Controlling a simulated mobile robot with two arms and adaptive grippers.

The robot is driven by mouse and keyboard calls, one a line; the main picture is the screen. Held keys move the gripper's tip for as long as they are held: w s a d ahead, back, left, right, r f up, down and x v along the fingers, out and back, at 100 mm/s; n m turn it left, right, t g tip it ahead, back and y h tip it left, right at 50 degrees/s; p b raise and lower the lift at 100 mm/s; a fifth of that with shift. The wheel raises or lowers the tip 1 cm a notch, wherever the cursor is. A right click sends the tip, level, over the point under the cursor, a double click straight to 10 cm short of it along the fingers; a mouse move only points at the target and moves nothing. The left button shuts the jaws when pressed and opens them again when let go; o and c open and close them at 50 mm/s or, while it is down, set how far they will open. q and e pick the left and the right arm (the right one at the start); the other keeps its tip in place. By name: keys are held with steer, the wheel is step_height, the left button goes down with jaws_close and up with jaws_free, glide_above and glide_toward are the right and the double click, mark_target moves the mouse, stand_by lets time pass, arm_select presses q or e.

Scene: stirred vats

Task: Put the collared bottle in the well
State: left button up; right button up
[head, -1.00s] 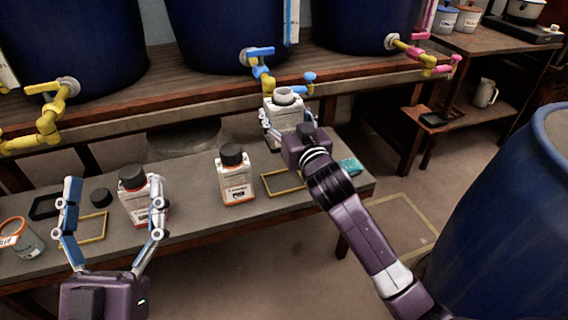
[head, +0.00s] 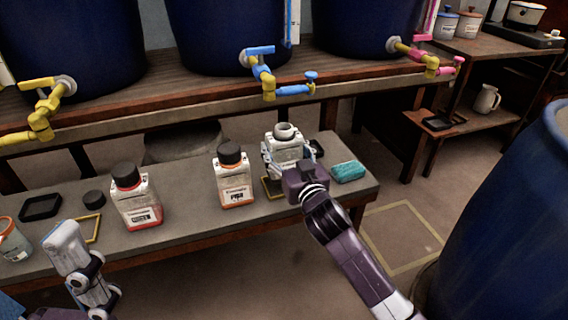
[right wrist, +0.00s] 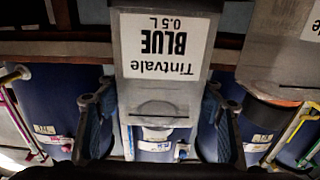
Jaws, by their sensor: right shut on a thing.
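The collared bottle (head: 284,143), white with a grey ring around its open neck, is upright in my right gripper (head: 292,158). The gripper's two fingers are shut on its sides. In the right wrist view its label (right wrist: 160,42), upside down, reads Tintvale BLUE 0.5 L. A yellow-edged frame (head: 272,188), probably the well, shows on the bench just below the bottle, mostly hidden by gripper and bottle. I cannot tell whether the bottle touches it. My left gripper (head: 66,245) is at the lower left, partly out of view, its opening unclear.
Two black-capped bottles (head: 135,198) (head: 235,178) stand on the bench (head: 190,215). A second yellow frame (head: 93,228), black cap (head: 94,198), black tray (head: 41,207) and orange-rimmed jar (head: 13,240) are left. A teal sponge (head: 348,171) is right. Taps (head: 262,72) overhang behind.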

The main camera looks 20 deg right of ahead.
mark_target(284, 160)
step_height(284, 160, down, 4)
steer(key=shift+r+b, duration=0.1)
steer(key=shift+b, duration=0.6)
steer(key=shift+f, duration=0.25)
steer(key=shift+r, duration=0.15)
steer(key=shift+f, duration=0.2)
steer(key=o, duration=1.2)
steer(key=shift+r, duration=0.1)
